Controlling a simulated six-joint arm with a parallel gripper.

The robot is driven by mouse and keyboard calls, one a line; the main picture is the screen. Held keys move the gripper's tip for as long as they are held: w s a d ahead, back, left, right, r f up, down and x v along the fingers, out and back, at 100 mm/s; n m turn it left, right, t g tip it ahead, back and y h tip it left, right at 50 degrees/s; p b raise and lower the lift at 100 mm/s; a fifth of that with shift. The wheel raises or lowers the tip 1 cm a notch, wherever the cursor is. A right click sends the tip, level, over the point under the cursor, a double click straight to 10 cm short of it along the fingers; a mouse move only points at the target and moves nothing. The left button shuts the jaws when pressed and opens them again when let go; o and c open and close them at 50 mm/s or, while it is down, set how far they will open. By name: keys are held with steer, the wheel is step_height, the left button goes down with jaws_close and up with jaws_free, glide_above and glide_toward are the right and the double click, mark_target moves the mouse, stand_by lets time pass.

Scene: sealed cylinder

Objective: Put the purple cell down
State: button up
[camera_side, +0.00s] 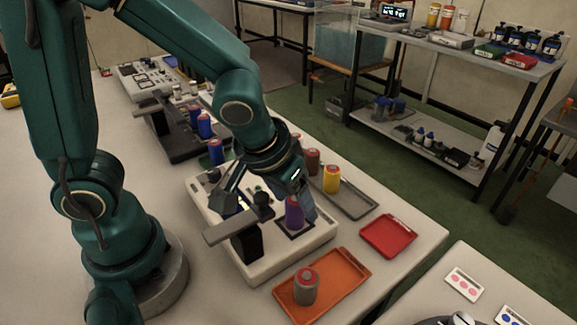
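The purple cell (294,213) has a reddish top. It stands upright at the dark square spot (296,232) on the white device (270,262). My gripper (268,203) is low over this device, with its two fingers spread apart. The right finger is right beside the purple cell and overlaps it in the picture. The left finger is well clear of the cell, so the gripper looks open. Whether the right finger touches the cell cannot be told. The cell's base seems to be at the square spot, but exact contact is hard to see.
A black clamp with a grey bar (238,225) stands on the device, left of the cell. An orange tray (345,270) holds a grey, red-topped cell (306,287). A red tray (389,236) looks empty. A grey tray (357,207) holds a yellow cell (331,179). Blue cells (204,126) stand behind.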

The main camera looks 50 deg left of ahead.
steer(key=shift+r, duration=0.15)
steer(key=shift+r, duration=0.25)
steer(key=v, duration=1.1)
steer(key=shift+s+r, duration=0.15)
steer(key=shift+r, duration=0.2)
steer(key=s+a+f+m+t, duration=0.1)
steer(key=s+a+f+m, duration=0.1)
steer(key=s+a+f, duration=0.1)
steer(key=shift+s+a+h, duration=0.4)
steer(key=shift+s+a, duration=0.1)
steer(key=shift+a, duration=0.15)
steer(key=shift+f, duration=0.1)
